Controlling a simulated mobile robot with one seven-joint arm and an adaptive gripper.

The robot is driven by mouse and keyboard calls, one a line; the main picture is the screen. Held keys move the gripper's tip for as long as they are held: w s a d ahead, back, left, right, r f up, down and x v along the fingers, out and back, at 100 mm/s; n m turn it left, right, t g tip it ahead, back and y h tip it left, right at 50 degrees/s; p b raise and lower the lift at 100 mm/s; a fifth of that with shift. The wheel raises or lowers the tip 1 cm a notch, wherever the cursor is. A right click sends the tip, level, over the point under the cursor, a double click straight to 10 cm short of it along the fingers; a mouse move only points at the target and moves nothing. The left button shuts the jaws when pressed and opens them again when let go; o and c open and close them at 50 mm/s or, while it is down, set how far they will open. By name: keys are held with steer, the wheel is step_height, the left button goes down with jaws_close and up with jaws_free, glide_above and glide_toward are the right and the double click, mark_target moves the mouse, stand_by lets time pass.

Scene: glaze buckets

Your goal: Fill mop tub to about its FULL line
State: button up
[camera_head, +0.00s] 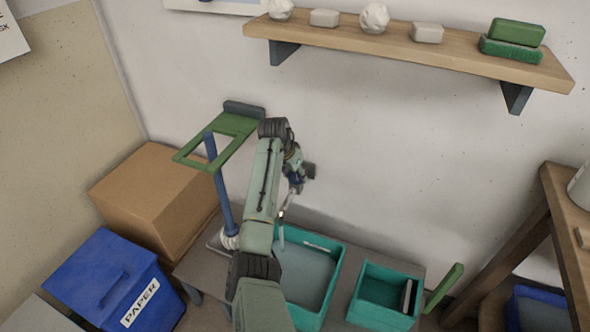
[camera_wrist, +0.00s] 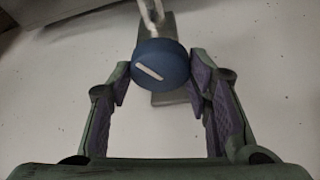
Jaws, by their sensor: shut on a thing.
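The teal mop tub (camera_head: 338,273) stands below the wall tap, partly hidden by my arm. Grey-blue water (camera_head: 308,272) lies in it. A small pale mark shows on its back inner wall; I cannot read it. The tap's spout (camera_head: 283,210) points down over the tub, and a thin pale stream (camera_head: 281,236) seems to run from it into the water. My gripper (camera_head: 294,184) is at the tap. In the wrist view my gripper (camera_wrist: 158,88) is shut on the round blue tap knob (camera_wrist: 170,60), which has a slanted white line on its face.
A smaller teal tub (camera_head: 366,310) stands to the right, with a green panel (camera_head: 444,288) beside it. A blue-handled mop (camera_head: 222,190) stands at left under a green bracket (camera_head: 187,159). A cardboard box (camera_head: 150,195), a blue PAPER bin (camera_head: 105,280) and a wall shelf (camera_head: 400,42) surround the space.

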steer(key=n+y+p, duration=0.1)
steer(key=n, duration=0.1)
steer(key=n+y+p, duration=0.1)
steer(key=n, duration=0.2)
steer(key=shift+d+n+t, duration=0.2)
steer(key=shift+n+t, duration=0.1)
steer(key=shift+t, duration=0.1)
steer(key=n+y, duration=0.2)
steer(key=n, duration=0.3)
steer(key=shift+d+n, duration=0.1)
steer(key=shift+n, duration=0.6)
steer(key=o, duration=1.2)
steer(key=shift+c, duration=0.2)
steer(key=shift+r, duration=0.1)
steer(key=v, duration=1.1)
steer(key=shift+d+r, duration=0.25)
steer(key=shift+r, duration=0.15)
steer(key=shift+s, duration=0.1)
